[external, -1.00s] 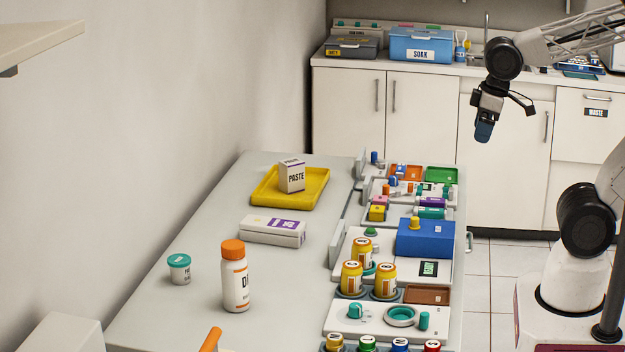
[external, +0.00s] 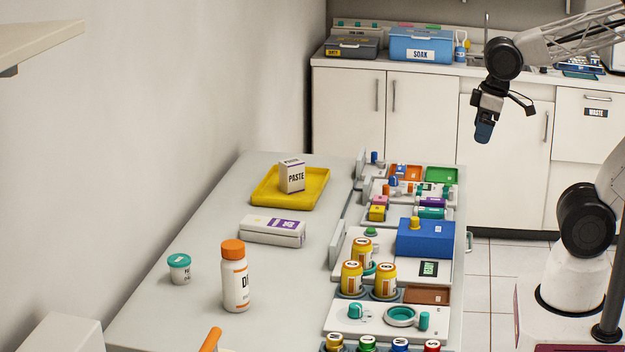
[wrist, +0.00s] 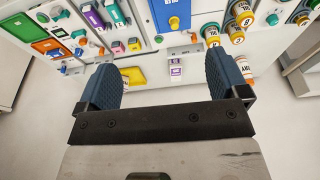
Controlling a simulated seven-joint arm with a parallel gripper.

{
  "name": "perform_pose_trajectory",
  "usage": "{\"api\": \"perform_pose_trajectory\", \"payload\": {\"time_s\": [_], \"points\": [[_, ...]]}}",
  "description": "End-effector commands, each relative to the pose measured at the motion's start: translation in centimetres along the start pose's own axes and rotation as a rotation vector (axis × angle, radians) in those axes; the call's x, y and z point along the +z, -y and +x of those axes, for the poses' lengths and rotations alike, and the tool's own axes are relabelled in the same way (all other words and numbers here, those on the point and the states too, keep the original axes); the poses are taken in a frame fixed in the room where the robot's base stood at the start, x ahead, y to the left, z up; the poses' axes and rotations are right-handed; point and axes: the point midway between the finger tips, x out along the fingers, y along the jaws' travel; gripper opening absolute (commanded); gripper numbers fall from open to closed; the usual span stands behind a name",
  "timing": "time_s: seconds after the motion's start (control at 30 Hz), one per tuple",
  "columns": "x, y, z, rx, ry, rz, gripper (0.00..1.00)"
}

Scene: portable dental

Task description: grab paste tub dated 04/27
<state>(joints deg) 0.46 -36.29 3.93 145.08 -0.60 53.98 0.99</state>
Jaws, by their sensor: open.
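A small white tub with a teal lid (external: 179,269) stands upright on the left part of the grey counter; its label print is too small to read. A white box marked PASTE (external: 291,177) stands in the yellow tray (external: 268,201) farther back. My gripper (external: 484,132) is open and empty, high in the air to the right of the counter and far from both. In the wrist view my gripper's two blue fingers (wrist: 166,78) are spread apart with nothing between them. I cannot make out the tub in the wrist view.
A white bottle with an orange cap (external: 235,277) stands just right of the tub. A white and purple box (external: 273,231) lies behind them. Several yellow jars (external: 352,279) and a blue box (external: 425,239) crowd the counter's right side. The counter's middle is mostly clear.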

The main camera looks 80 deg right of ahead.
Motion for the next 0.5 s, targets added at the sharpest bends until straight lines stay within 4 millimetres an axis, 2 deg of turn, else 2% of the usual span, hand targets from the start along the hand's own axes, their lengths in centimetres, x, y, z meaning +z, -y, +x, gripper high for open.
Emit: {"api": "perform_pose_trajectory", "payload": {"time_s": [0.33,0.5], "points": [[-0.3,0.1,0.0,-0.004,0.004,0.006,0.92],[-1.5,0.5,-0.1,-0.024,0.019,0.035,0.92]]}}
